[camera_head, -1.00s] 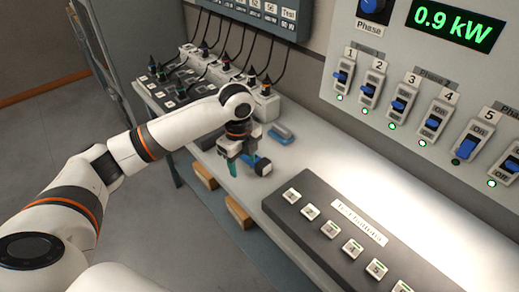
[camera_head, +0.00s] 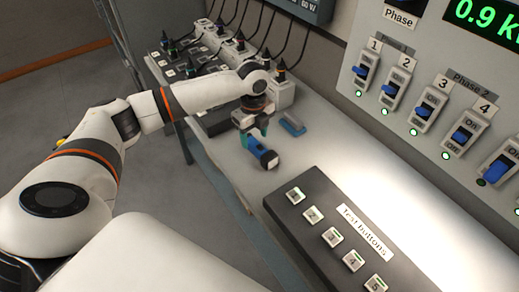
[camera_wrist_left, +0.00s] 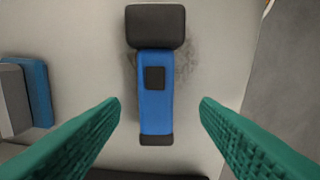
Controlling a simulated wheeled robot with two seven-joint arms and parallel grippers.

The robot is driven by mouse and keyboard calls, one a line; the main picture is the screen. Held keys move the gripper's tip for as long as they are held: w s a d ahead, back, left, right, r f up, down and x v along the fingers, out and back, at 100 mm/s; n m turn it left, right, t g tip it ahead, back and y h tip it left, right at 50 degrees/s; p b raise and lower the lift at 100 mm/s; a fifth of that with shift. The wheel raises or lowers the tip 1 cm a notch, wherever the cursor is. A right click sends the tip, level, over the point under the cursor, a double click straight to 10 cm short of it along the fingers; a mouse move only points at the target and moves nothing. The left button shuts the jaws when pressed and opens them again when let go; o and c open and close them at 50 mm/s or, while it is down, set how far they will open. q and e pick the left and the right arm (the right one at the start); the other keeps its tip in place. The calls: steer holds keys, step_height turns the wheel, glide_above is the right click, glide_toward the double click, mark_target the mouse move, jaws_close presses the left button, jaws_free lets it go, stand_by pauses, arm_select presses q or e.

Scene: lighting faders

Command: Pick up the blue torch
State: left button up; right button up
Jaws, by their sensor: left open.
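The blue torch (camera_head: 261,152) lies on the light bench, just below my left gripper (camera_head: 253,137). In the left wrist view the torch (camera_wrist_left: 155,95) has a blue body with a black square on it, a wide dark head at the top and a dark end cap. My left gripper's green ridged fingers (camera_wrist_left: 160,130) are open, one on each side of the torch's lower part, with a gap on both sides. In the head view the arm and gripper hide part of the torch. My right gripper is not in view.
A blue and grey block (camera_head: 292,126) lies close by on the bench. A dark panel of test buttons (camera_head: 300,222) stands at the front right. Plugs and cables crowd the back left. A wall panel with blue switches (camera_head: 430,110) rises at the right.

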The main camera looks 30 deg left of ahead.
mark_target(255, 143)
arm_select(q)
steer(key=f, duration=0.4)
steer(key=shift+w+f, duration=0.2)
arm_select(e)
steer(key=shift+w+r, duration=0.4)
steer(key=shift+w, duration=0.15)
arm_select(q)
steer(key=shift+c, duration=0.4)
